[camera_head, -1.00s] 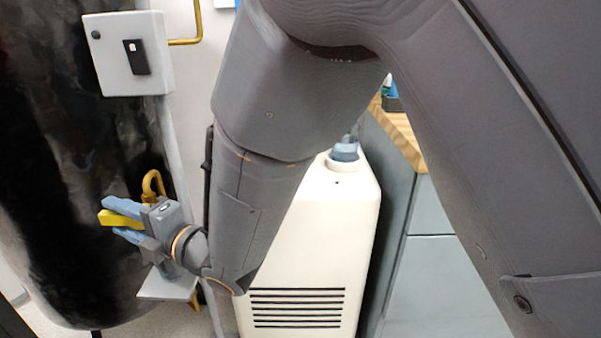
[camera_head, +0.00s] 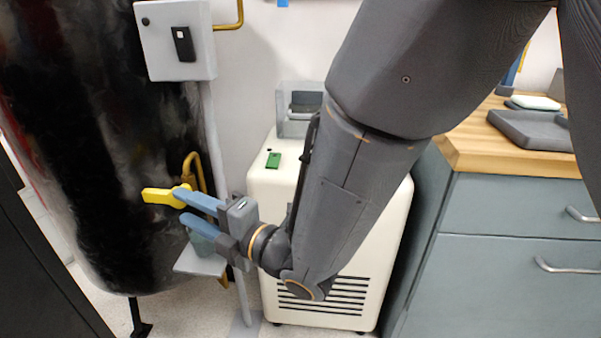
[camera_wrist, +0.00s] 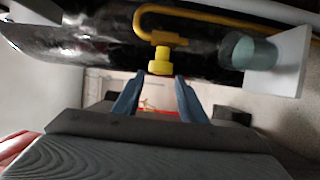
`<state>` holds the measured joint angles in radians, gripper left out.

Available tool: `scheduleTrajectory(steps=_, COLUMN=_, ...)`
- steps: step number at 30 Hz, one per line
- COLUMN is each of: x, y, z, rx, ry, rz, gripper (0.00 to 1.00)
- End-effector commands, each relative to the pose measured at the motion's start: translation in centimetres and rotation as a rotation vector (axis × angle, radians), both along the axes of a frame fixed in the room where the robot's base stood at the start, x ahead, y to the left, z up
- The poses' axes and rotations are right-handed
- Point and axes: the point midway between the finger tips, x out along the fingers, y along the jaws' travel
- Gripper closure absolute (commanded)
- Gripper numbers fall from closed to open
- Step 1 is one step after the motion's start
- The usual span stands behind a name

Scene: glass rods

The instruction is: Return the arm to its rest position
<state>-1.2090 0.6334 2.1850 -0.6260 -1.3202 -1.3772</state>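My gripper (camera_head: 184,208) has two blue fingers and is open and empty. It points left toward the black tank. It also shows in the wrist view (camera_wrist: 160,78), with a clear gap between the fingers. A yellow tap handle (camera_head: 158,196) sits at the tank just beyond the fingertips. In the wrist view the yellow tap (camera_wrist: 160,66) lies ahead of the gap, not between the fingers. My arm stretches down from the upper right, bent at the wrist.
A glass cup (camera_wrist: 252,52) stands on a pale ledge (camera_head: 197,264) below the tap. The black tank (camera_head: 95,150) is at left. A cream cabinet (camera_head: 266,190) stands behind my arm. A grey drawer unit (camera_head: 490,215) with a wooden top is at right.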

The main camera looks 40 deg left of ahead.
Motion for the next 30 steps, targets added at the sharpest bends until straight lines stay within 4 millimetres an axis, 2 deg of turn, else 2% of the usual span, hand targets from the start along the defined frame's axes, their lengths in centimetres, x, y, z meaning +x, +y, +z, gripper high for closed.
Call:
scheduleTrajectory(steps=11, x=0.1, y=0.0, z=0.0, rx=-0.002, ry=0.001, rz=-0.003, gripper=0.62)
scheduleTrajectory(steps=14, x=1.3, y=-0.2, z=-0.1, rx=-0.037, ry=0.023, rz=-0.038, gripper=0.62)
scheduleTrajectory(steps=17, x=4.5, y=-1.2, z=-0.7, rx=-0.133, ry=0.095, rz=-0.136, gripper=0.62)
scheduleTrajectory(steps=20, x=9.3, y=-3.7, z=-1.8, rx=-0.277, ry=0.23, rz=-0.303, gripper=0.62)
scheduleTrajectory(steps=21, x=11.2, y=-5.0, z=-2.3, rx=-0.332, ry=0.295, rz=-0.377, gripper=0.62)
scheduleTrajectory(steps=24, x=15.0, y=-8.7, z=-3.4, rx=-0.446, ry=0.451, rz=-0.549, gripper=0.62)
scheduleTrajectory(steps=26, x=16.8, y=-10.9, z=-3.8, rx=-0.497, ry=0.537, rz=-0.643, gripper=0.62)
scheduleTrajectory(steps=30, x=20.2, y=-16.9, z=-4.6, rx=-0.597, ry=0.754, rz=-0.87, gripper=0.62)
